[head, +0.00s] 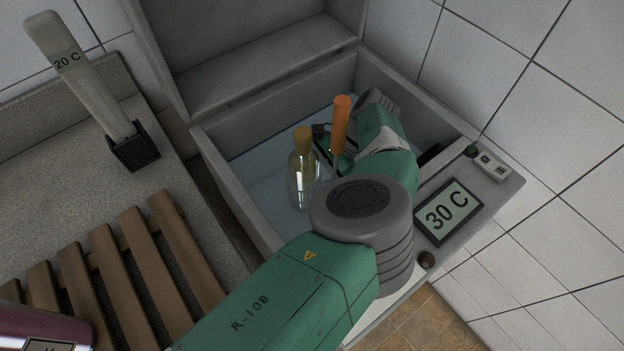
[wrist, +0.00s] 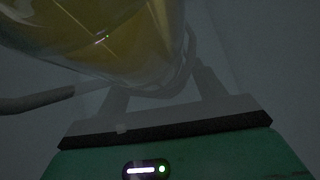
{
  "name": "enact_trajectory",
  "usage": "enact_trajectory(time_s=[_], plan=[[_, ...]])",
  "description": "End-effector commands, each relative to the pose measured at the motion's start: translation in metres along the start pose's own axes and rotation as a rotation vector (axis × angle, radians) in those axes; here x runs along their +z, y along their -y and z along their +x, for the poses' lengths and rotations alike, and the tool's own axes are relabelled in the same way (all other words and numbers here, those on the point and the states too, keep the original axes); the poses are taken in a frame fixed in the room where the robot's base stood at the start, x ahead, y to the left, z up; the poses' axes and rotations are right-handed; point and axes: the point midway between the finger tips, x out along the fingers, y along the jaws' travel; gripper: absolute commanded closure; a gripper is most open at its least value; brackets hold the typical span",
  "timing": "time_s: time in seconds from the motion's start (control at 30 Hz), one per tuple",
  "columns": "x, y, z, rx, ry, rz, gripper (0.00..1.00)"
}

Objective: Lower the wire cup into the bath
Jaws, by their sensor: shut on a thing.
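The bath (head: 222,165) is an open grey box with its lid raised and pale blue water inside. A clear glass flask (head: 303,185) with a yellow-brown top is at the bath's left side, within its walls. My gripper (head: 320,138) reaches down into the bath beside the flask, mostly hidden by my arm. In the wrist view my gripper (wrist: 160,88) is shut close to a glass vessel with yellow contents (wrist: 110,40). A thin wire of the wire cup (wrist: 40,100) runs out beside the glass. The wire cup's lower part is hidden.
An orange cylinder (head: 341,125) stands up beside my gripper. The bath's panel (head: 449,212) reads 30 C. The raised lid (head: 250,45) is behind. At left are a 20 C stick (head: 85,85) in a black holder, a wooden slatted rack (head: 125,265) and a maroon container (head: 40,328).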

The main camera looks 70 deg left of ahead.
Motion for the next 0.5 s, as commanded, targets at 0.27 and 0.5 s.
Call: enact_trajectory(time_s=[0.27, 0.5], plan=[[-0.0026, 0.0005, 0.0027, -0.001, 0.001, -0.001, 0.68], [-0.0055, 0.0005, 0.0056, 0.000, 0.001, -0.001, 0.68]])
